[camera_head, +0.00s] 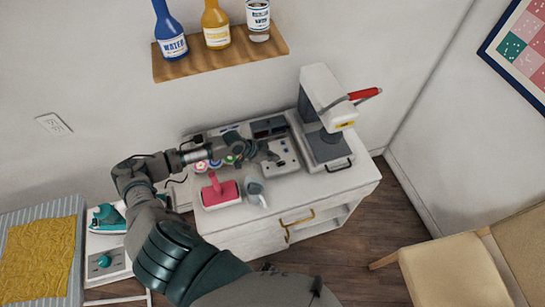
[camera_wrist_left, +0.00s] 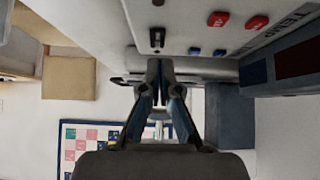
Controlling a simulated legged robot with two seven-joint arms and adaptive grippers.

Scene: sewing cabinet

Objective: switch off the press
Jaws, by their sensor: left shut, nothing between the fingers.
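The press (camera_head: 322,92) stands at the right end of the white cabinet, with a white upper body, a grey base and a red lever handle (camera_head: 364,94). A light control box (camera_head: 284,160) sits to its left. In the left wrist view its panel (camera_wrist_left: 190,14) shows a dark slotted switch (camera_wrist_left: 157,38), red buttons (camera_wrist_left: 257,22), blue buttons and the letters TEMP. My left gripper (camera_head: 272,156) is shut and empty over the control box. In the left wrist view its fingertips (camera_wrist_left: 160,68) are just below the switch; I cannot tell whether they touch the panel. My right gripper is out of view.
A pink-red brush-like tool (camera_head: 221,190) and a grey-blue cup (camera_head: 256,190) stand at the cabinet's front edge. Several coloured spools lie under my arm. A wooden shelf (camera_head: 225,60) with bottles hangs above. A teal iron (camera_head: 107,220) is at the left, a chair at the lower right.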

